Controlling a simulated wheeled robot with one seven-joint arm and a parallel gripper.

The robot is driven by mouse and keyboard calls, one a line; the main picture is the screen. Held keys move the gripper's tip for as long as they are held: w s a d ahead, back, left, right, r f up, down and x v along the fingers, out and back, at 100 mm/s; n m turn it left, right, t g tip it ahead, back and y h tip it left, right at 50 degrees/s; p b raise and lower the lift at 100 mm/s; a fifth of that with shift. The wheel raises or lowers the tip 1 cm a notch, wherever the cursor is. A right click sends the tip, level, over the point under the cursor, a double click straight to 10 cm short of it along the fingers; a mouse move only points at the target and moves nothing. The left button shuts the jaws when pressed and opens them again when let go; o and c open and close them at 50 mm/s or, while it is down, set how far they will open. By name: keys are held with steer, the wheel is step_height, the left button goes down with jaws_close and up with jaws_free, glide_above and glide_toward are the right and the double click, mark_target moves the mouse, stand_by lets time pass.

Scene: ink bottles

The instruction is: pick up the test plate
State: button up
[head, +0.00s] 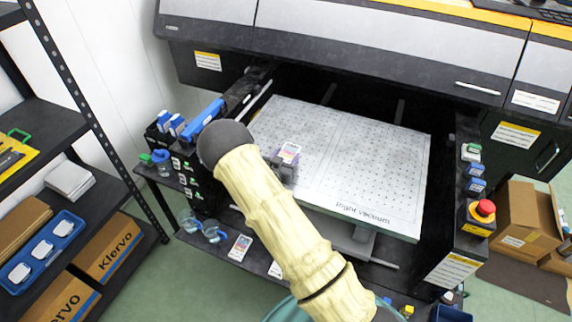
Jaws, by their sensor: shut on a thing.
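The test plate (290,152) is a small white card with coloured print. It shows just above my gripper, over the left part of the white perforated printer bed. My gripper (286,168) is dark grey and partly hidden behind my pale-sleeved arm. It is shut on the lower part of the test plate. The fingertips are small in this view, and the gap between plate and bed cannot be judged.
The printer bed (370,165) is otherwise clear. A similar printed card (240,247) lies on the ledge below, near clear cups (211,231). Bottles and a blue item (203,120) stand left. A red emergency button (485,208) is right. Shelving (50,130) fills the far left.

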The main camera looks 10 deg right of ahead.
mark_target(286, 157)
step_height(286, 157, up, 6)
steer(key=shift+f+b, duration=0.1)
steer(key=shift+b, duration=0.3)
stand_by(0.4)
